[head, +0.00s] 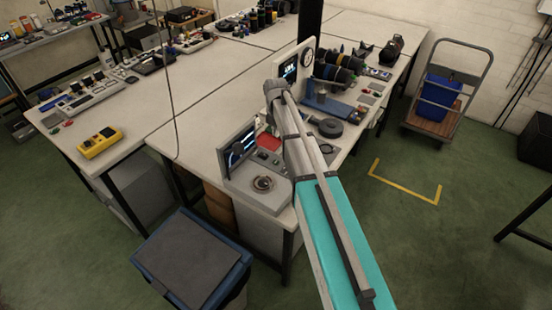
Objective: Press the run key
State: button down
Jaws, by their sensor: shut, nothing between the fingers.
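My arm reaches from the lower right to the bench, and its wrist end is by the upright panel. My gripper (271,122) is small and dark below the wrist, partly hidden by the arm, and looks shut and empty. It is above the bench, near a unit with a tilted screen (240,146). A round dark fitting (263,183) sits on the unit's pale top. An upright panel with a lit display (290,70) and a round gauge (307,57) stands behind. I cannot tell which part is the run key.
A blue bin with a dark lid (190,258) stands in front of the bench (190,140). A yellow meter (100,142) is on its left part. Spools (338,68) and a blue tool (328,105) crowd its right part. A trolley (440,118) stands right.

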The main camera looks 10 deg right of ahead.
aim_at(276, 162)
jog(key=shift+f, duration=0.15)
notch_tip(276, 162, down, 14)
jog(key=b, duration=1.4)
dwell(0.7)
